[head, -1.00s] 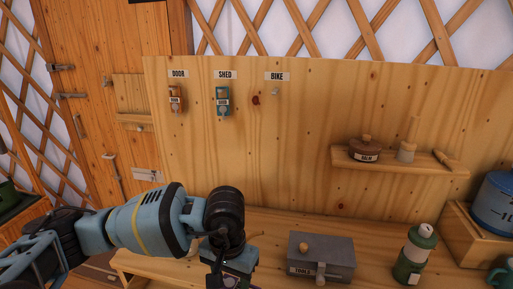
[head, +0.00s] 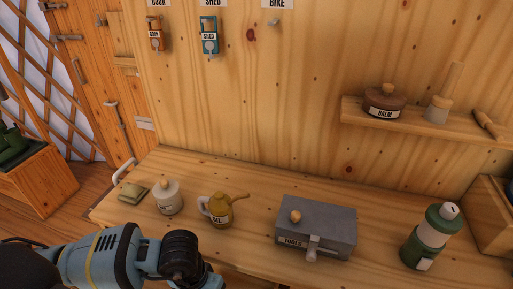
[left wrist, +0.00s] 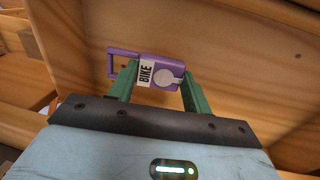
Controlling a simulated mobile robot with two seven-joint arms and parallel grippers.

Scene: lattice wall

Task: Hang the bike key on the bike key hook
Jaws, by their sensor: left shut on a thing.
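The bike key (left wrist: 176,65), a purple tag with a white BIKE label and a pale round disc, shows in the left wrist view. My left gripper (left wrist: 158,75) is shut on it, with one green finger on each side. A purple loop sticks out at the tag's left end. In the head view my left arm is at the bottom left; its fingers and the key are out of that picture. My right gripper is not in view.
The door key (head: 155,36) and shed key (head: 209,38) hang left of the bike hook. On the bench stand a jar (head: 168,198), an oil can (head: 217,210), a grey toolbox (head: 318,225) and a green bottle (head: 431,238). A shelf (head: 415,125) juts out at right.

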